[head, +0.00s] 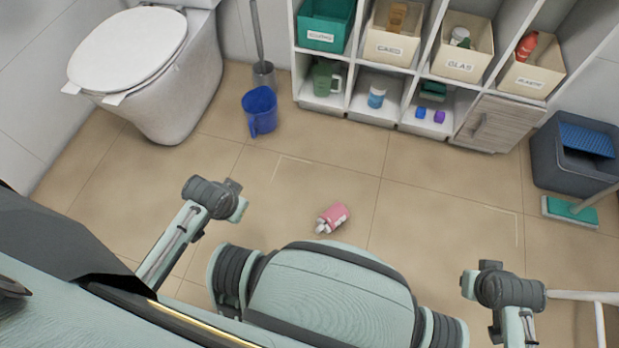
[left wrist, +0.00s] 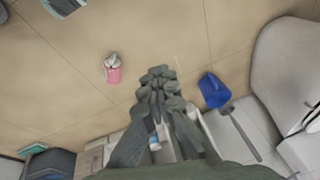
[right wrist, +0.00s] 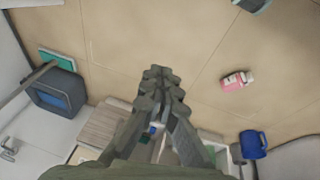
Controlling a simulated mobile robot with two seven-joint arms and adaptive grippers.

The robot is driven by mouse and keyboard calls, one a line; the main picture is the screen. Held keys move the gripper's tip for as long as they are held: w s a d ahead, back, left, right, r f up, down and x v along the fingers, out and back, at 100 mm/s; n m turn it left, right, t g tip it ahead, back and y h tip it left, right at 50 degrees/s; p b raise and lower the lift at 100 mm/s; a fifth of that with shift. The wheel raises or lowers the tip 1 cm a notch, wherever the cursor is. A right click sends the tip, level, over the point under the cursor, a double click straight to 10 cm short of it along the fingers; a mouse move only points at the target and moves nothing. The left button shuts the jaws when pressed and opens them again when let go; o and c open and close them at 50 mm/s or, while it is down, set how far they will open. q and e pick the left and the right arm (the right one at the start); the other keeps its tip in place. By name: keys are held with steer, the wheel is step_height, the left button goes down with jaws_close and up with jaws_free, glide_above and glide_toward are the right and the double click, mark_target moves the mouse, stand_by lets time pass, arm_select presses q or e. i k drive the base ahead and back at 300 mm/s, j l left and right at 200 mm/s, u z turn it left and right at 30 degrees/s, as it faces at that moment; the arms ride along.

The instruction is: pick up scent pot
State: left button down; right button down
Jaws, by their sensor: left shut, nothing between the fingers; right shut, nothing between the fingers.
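I cannot tell for certain which thing is the scent pot. A pink bottle with a pale top (head: 333,218) lies on its side on the tiled floor. It also shows in the left wrist view (left wrist: 113,74) and the right wrist view (right wrist: 236,80). A small white and blue pot (head: 377,96) stands in a lower shelf compartment. My left gripper (left wrist: 158,73) is shut and empty, with the pink bottle apart from it on the left. My right gripper (right wrist: 160,74) is shut and empty, with the bottle apart from it on the right.
A white shelf (head: 346,110) with labelled bins stands at the back. A blue jug (head: 260,112) and a toilet brush holder (head: 264,76) are near the toilet (head: 165,95). A grey bin (head: 575,155) and a teal mop head (head: 569,211) are at right. Floor around the bottle is clear.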

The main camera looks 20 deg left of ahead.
mark_target(335, 215)
steer(key=k+l+u, duration=0.1)
steer(key=l+u, duration=0.2)
steer(key=k+l+u, duration=0.15)
steer(key=u, duration=0.15)
steer(key=i+l+z, duration=0.2)
steer(key=l, duration=0.3)
steer(key=l+z, duration=0.15)
steer(key=l, duration=0.35)
